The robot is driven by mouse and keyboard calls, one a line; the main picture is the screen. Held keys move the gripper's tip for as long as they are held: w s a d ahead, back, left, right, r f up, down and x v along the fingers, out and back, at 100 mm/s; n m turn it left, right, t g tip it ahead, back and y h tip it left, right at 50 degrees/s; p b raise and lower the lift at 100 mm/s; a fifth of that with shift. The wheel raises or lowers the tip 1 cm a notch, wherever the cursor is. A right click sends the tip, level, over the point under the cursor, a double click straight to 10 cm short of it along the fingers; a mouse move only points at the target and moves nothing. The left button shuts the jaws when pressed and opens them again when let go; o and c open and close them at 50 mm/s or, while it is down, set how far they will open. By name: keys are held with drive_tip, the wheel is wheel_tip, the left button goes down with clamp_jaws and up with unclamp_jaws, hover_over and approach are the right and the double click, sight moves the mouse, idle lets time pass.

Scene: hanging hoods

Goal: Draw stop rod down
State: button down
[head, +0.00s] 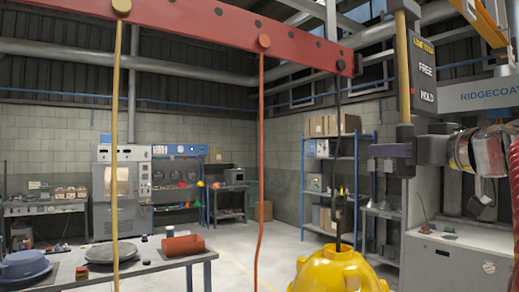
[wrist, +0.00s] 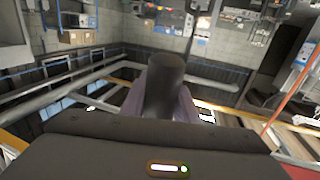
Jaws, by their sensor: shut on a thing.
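The stop rod (head: 405,134) is a yellowish upright rod at the right of the head view, beside a dark plate (head: 424,75) marked FREE above and HOLD below. A dark block caps the rod's top, above the plate's FREE mark. My gripper (head: 393,151) reaches in from the right and is shut around the rod's lower end, below the plate. In the wrist view, a dark round-ended piece (wrist: 165,72) sits between my fingers. The fingers hide part of the rod.
A red beam (head: 200,25) crosses overhead, with a yellow rope (head: 118,150) and a red rope (head: 262,150) hanging from it. A black line (head: 337,130) hangs above a yellow hood (head: 338,272). A white cabinet (head: 445,262) stands behind my arm.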

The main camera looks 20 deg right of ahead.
drive_tip(key=shift+f, duration=0.4)
drive_tip(key=c, duration=1.8)
unclamp_jaws()
drive_tip(key=o, duration=0.4)
drive_tip(key=shift+r, duration=0.15)
drive_tip(key=shift+s, duration=0.15)
drive_tip(key=shift+s+a, duration=0.15)
drive_tip(key=shift+s, duration=2.1)
drive_tip(key=shift+s+a, duration=0.2)
drive_tip(key=shift+s, duration=2)
drive_tip(key=shift+s+a, duration=0.15)
drive_tip(key=shift+s, duration=2.1)
